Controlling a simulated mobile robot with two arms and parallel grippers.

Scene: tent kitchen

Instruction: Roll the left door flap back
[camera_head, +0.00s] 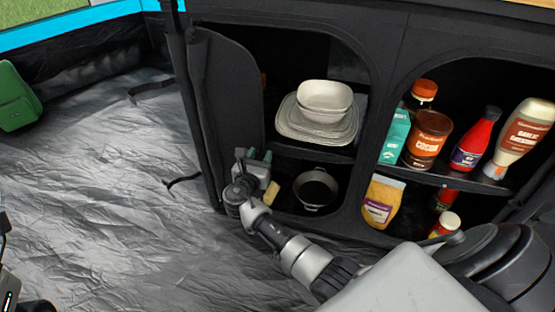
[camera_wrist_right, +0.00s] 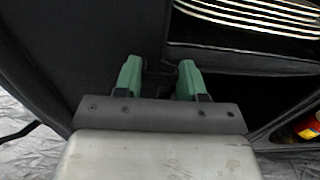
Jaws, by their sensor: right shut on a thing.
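The left door flap (camera_head: 232,90) is a black fabric panel at the left side of the left cupboard opening, swung out from it. Its lower part is behind my right gripper (camera_head: 258,155). The green fingers are at the flap's lower right edge, beside the opening. In the right wrist view, dark fabric of the flap (camera_wrist_right: 95,45) fills the left and runs between the green fingertips (camera_wrist_right: 160,75). My right gripper is shut on the flap; the exact grip is hard to make out, black on black. My left gripper is not in view.
The left opening holds stacked white dishes (camera_head: 322,105) on the shelf and a dark pot (camera_head: 315,190) below. The right opening holds several jars and bottles, including a cocoa jar (camera_head: 427,140).

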